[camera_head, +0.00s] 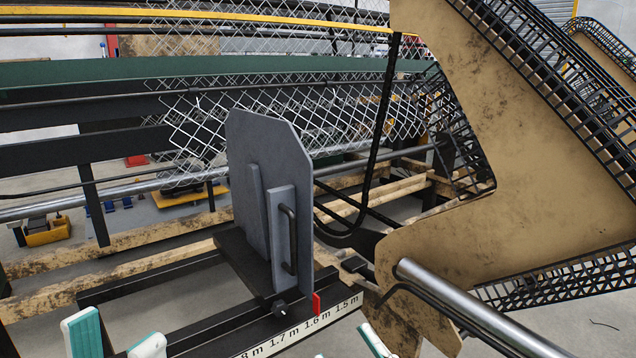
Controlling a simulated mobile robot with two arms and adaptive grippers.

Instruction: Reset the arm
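My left gripper (115,341) shows at the bottom left edge. Its two white and teal fingers stand apart with nothing seen between them, so it is open. The fingers show in front of a dark frame with a measuring scale (300,330). The arms themselves are out of view.
A grey upright plate (262,165) with a black handle (289,240) stands on the scale rail, above a red pointer (316,303). A large tan machine housing (520,170) and a metal bar (465,305) fill the right. Chainlink mesh (200,115) hangs behind.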

